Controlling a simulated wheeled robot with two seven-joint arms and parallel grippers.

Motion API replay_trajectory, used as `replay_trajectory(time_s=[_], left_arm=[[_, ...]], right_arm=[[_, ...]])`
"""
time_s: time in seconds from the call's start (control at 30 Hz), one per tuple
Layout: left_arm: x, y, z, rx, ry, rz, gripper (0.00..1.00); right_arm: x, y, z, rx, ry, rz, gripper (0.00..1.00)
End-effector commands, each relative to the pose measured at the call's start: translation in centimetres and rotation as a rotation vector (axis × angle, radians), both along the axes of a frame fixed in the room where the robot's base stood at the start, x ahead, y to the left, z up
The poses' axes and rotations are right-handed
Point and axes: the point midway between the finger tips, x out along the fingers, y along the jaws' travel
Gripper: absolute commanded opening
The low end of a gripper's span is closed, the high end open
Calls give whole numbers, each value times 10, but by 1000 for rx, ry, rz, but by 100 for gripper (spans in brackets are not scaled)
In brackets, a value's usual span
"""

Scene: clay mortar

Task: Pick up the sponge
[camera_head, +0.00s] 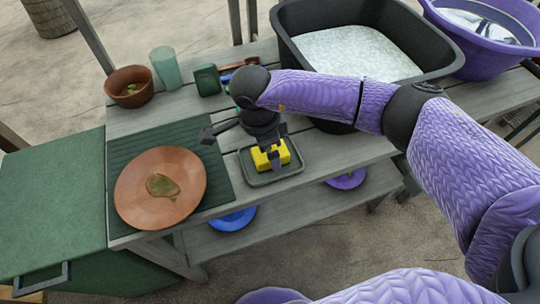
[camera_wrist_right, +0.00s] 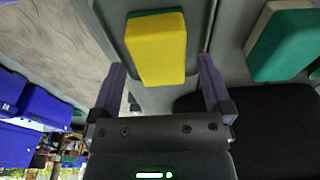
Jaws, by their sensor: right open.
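The yellow sponge (camera_head: 284,151) lies in a small grey-green tray (camera_head: 262,180) on the grey slatted table. It also shows in the right wrist view (camera_wrist_right: 157,50), yellow with a green layer at its far edge. My right gripper (camera_head: 268,157) points down over the tray at the sponge. In the right wrist view its two fingers (camera_wrist_right: 161,66) are apart, one to each side of the sponge's near end. I cannot tell whether they touch it. The gripper partly hides the sponge in the head view. My left gripper is not in view.
A brown plate (camera_head: 135,190) with a greenish patch sits on a dark green mat left of the tray. Behind stand a brown bowl (camera_head: 129,87), a green cup (camera_head: 166,67) and a dark green block (camera_head: 207,79). A black basin (camera_head: 292,48) stands behind right.

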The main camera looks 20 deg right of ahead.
Motion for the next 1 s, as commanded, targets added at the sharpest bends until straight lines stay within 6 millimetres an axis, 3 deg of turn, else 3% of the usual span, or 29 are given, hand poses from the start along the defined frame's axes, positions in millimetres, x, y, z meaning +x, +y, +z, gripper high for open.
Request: replay_trajectory(time_s=[0.03, 0.1, 0.3, 0.7, 0.9, 1.0], left_arm=[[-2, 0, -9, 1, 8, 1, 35], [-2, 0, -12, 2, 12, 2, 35], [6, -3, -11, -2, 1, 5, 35], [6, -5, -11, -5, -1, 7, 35], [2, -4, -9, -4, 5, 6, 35], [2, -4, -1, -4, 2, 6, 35]], right_arm=[[-1, -1, -17, 0, 6, -1, 100], [-1, -3, -25, 0, 5, -1, 100], [0, -3, -22, 1, 1, 0, 98], [0, -3, -22, 2, 1, 0, 14], [0, -3, -21, 2, 0, 0, 14], [1, -3, -3, 2, -4, 0, 14]])
